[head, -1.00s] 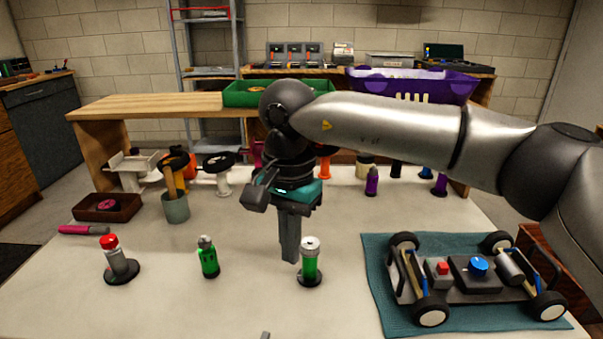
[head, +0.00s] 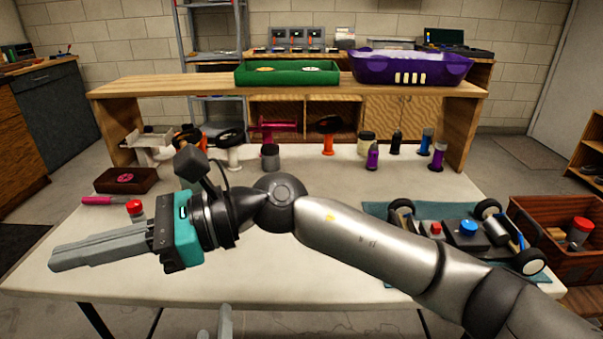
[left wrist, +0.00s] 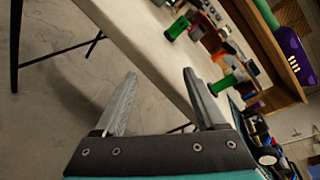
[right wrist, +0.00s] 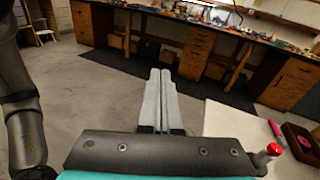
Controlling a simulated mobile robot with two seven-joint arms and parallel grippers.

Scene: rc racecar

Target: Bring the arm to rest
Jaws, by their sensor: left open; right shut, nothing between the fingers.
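My right arm comes in from the right across the white table (head: 330,170). Its gripper (head: 55,258) hangs over the table's left front part with its fingers pointing left. The fingers are together and empty, as the right wrist view (right wrist: 160,72) also shows. They point toward open floor beyond the table there. My left gripper (head: 224,322) shows only as a grey fingertip piece at the bottom of the head view. In the left wrist view (left wrist: 158,88) its fingers are spread and empty, near the table's edge.
An RC car (head: 465,229) stands on a teal mat, partly behind my right arm. A wooden crate (head: 560,260) is to its right. A purple basket (head: 410,67) and green tray (head: 287,73) sit on the shelf behind.

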